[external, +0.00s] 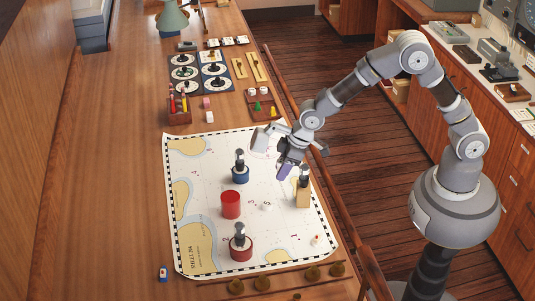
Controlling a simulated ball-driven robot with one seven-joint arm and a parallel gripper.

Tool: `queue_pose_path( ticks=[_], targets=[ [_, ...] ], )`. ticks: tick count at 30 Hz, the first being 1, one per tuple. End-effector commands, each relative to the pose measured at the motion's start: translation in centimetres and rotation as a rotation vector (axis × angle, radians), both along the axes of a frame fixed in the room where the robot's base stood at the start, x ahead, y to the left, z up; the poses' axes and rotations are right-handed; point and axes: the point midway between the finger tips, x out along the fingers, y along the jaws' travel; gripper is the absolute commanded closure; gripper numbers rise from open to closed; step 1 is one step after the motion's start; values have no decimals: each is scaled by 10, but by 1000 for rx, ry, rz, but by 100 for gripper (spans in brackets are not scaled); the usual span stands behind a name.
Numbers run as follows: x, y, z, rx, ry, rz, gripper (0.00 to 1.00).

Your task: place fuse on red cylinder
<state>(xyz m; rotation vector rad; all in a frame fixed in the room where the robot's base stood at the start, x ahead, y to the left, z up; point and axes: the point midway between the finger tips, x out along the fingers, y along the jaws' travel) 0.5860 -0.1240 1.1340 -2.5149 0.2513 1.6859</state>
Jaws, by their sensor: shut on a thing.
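My gripper (287,157) is over the right part of the chart, pointing down. It is shut on a small purple piece, which I take to be the fuse (284,171). The fuse shows below the fingers, partly hidden by them. The red cylinder (230,204) stands upright on the chart, to the left of and nearer the camera than my gripper. Its top looks bare. The fuse is apart from the red cylinder.
The chart (208,240) also bears a blue-based piece (240,173), a red-based piece (241,246) and a wooden block with a dark top (303,192). Racks and trays (180,118) stand beyond it. A wooden rail (345,245) runs along the right table edge.

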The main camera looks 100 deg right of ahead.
Motion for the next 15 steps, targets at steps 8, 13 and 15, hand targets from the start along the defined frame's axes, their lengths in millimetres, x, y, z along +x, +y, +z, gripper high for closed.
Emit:
queue_pose_path(
  ticks=[8, 13, 15],
  targets=[
    [6, -2, -32, 0, -2, -1, 92],
    [46, -11, -38, -1, -4, -1, 92],
    [68, -16, -40, -1, -5, -2, 92]
  ],
)
